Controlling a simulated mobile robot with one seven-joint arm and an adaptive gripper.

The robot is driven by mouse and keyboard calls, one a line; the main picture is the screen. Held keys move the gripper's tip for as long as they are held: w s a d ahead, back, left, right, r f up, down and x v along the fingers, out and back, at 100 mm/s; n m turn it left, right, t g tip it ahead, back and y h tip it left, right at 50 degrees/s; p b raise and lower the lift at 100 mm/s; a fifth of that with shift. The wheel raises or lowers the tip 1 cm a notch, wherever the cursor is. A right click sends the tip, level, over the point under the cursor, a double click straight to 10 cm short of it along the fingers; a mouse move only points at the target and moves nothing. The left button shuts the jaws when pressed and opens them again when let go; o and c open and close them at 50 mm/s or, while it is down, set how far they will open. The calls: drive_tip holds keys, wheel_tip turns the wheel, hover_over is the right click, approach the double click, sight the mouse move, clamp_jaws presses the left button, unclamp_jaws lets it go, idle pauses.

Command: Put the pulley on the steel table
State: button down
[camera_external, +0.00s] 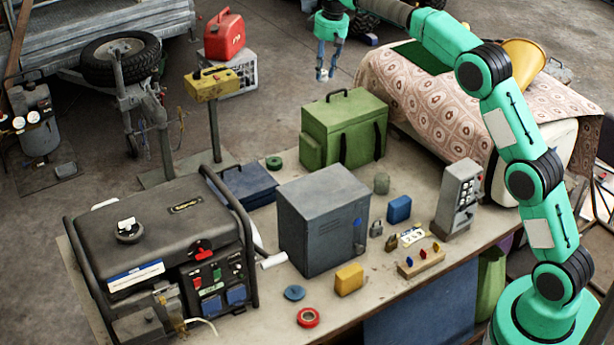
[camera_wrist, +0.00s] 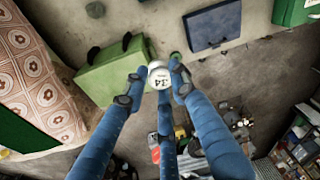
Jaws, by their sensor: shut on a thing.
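My gripper (camera_external: 325,72) hangs in the air at the top middle of the external view, beyond the table's far edge. Its blue fingers are shut on a small white round piece marked "34", which I take to be the pulley (camera_wrist: 160,76); the fingers hide part of it. In the wrist view my gripper (camera_wrist: 161,84) has the piece at its fingertips. The table (camera_external: 246,318), with a worn pale top, stands below and nearer the external camera. I cannot tell from its surface whether it is steel.
The table carries a generator (camera_external: 165,235), grey cabinet (camera_external: 323,225), green case (camera_external: 344,130), yellow block (camera_external: 349,279), red ring (camera_external: 308,317) and blue disc (camera_external: 294,292). A cloth-covered thing (camera_external: 430,105) stands behind right. Bare top shows along the front edge.

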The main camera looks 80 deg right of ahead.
wheel_tip(320, 180, down, 34)
drive_tip(key=shift+a, duration=0.2)
drive_tip(key=shift+f, duration=0.2)
drive_tip(key=shift+f+b, duration=0.7)
drive_tip(key=shift+f, duration=2.3)
drive_tip(key=shift+f, duration=0.1)
drive_tip(key=shift+f+b, duration=0.45)
drive_tip(key=shift+f, duration=1.3)
drive_tip(key=shift+f, duration=0.15)
drive_tip(key=c, duration=1.4)
unclamp_jaws()
